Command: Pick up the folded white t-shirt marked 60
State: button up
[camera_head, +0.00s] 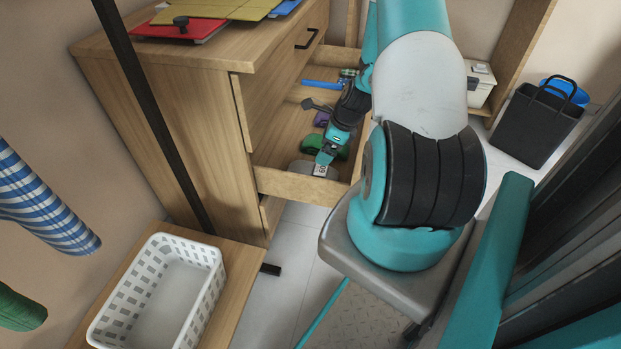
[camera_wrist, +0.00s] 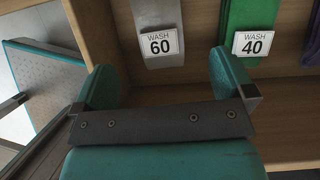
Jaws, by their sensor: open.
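The folded white t-shirt (camera_wrist: 157,12) looks greyish-white and carries a label (camera_wrist: 159,43) reading "WASH 60". It lies in the open drawer (camera_head: 290,186), near the drawer's front end, and shows partly in the head view (camera_head: 303,168). My gripper (camera_wrist: 162,66) is open and empty, its two teal fingers spread on either side of the label in the wrist view. The fingers are apart from the shirt in that picture; the exact height gap is hard to tell. In the head view my gripper hides part of the shirt.
A green folded garment (camera_wrist: 254,14) labelled "WASH 40" lies right beside it. A purple one (camera_wrist: 312,42) is farther along. Drawer walls enclose them. A white basket (camera_head: 205,252) stands on a low wooden surface, and a black bin (camera_head: 535,128) stands at right.

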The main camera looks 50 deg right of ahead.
aim_at(314, 169)
jog(key=b+x, duration=0.1)
jog(key=x, duration=0.5)
jog(key=shift+f+b, duration=0.15)
jog(key=shift+b, duration=0.2)
jog(key=x, duration=0.1)
jog(key=b+x, duration=0.1)
jog(key=x, duration=0.1)
jog(key=b+x, duration=0.1)
jog(key=shift+s+a+f, duration=0.2)
jog(key=shift+s+f, duration=0.05)
jog(key=shift+s, duration=0.05)
jog(key=shift+w+f+b, duration=0.25)
jog(key=shift+f+b, duration=0.05)
jog(key=shift+f, duration=0.1)
jog(key=shift+r, duration=0.1)
jog(key=shift+c, duration=0.5)
jog(key=c, duration=0.7)
